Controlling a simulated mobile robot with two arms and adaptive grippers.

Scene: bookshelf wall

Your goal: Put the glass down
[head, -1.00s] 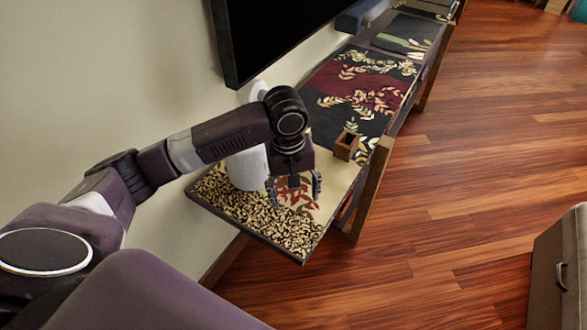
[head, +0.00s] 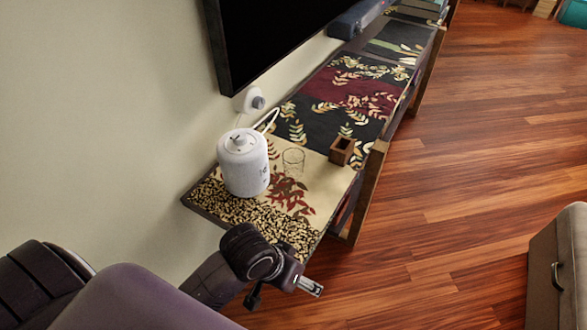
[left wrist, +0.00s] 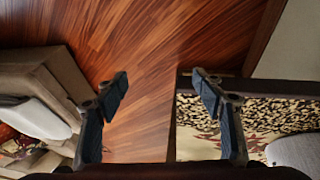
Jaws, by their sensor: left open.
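The clear glass (head: 293,162) stands upright on the patterned sideboard top (head: 320,182), between a white kettle-like appliance and a small wooden box. My left gripper (head: 309,287) is in front of the sideboard's near end, well apart from the glass. In the left wrist view the left gripper (left wrist: 160,88) has its two fingers spread wide with nothing between them. The glass does not show in the left wrist view. My right gripper is in neither view.
The white appliance (head: 243,163) stands left of the glass, near the wall. The small wooden box (head: 342,150) is to its right. A dark screen (head: 275,40) hangs above. The wooden floor (head: 450,200) is clear up to a beige piece of furniture (head: 560,265) at the right.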

